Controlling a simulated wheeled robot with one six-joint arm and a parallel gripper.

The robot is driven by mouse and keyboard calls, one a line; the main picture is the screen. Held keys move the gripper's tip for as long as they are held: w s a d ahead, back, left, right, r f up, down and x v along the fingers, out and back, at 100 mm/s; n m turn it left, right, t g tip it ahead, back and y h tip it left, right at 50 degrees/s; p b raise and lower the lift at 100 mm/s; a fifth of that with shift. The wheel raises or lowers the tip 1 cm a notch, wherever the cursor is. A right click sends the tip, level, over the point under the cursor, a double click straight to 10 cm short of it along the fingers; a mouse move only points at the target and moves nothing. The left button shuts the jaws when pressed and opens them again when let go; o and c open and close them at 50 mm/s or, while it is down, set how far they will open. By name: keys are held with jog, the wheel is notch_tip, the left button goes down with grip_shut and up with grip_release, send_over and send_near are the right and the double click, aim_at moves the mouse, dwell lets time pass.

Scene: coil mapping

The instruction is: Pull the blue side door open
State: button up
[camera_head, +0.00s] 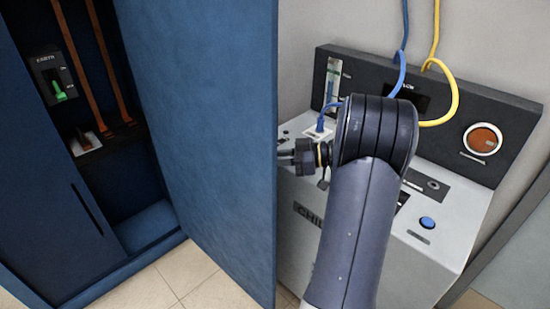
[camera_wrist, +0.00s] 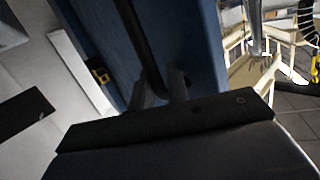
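The blue side door (camera_head: 205,120) stands swung out from the blue cabinet (camera_head: 40,200), whose inside shows at the left in the head view. My gripper (camera_head: 284,156) is at the door's right edge, with its tips partly hidden behind the door. In the wrist view, the door (camera_wrist: 205,55) shows a long dark bar handle (camera_wrist: 143,45). My gripper (camera_wrist: 160,92) has one finger on each side of the handle and looks closed on it near its lower end.
A grey console (camera_head: 435,235) with a blue button (camera_head: 428,222) and a round orange lamp (camera_head: 483,139) stands behind and right of my arm. Blue (camera_head: 403,45) and yellow (camera_head: 455,90) cables hang over it. Tiled floor (camera_head: 190,280) shows below the door.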

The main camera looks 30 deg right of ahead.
notch_tip(320, 180, up, 7)
jog(key=w+t, duration=0.1)
jog(key=t, duration=0.1)
jog(key=shift+w+d+f+y, duration=0.15)
jog(key=shift+w+d+y, duration=0.15)
jog(key=shift+d, duration=0.15)
jog(key=f+g, duration=0.1)
jog(key=s+f, duration=0.1)
jog(key=f, duration=0.1)
jog(key=a+f+g, duration=0.1)
jog(key=f, duration=0.1)
jog(key=shift+s+f+g+h, duration=0.2)
jog(key=shift+s+g+h, duration=0.1)
jog(key=shift+s+h, duration=0.1)
jog(key=shift+s+a+r, duration=0.1)
jog(key=shift+r, duration=0.05)
jog(key=d+p, duration=0.6)
jog(key=d, duration=0.6)
jog(key=shift+w+d+f, duration=0.15)
jog(key=shift+w+f, duration=0.1)
jog(key=shift+f, duration=0.15)
jog(key=shift+p, duration=0.5)
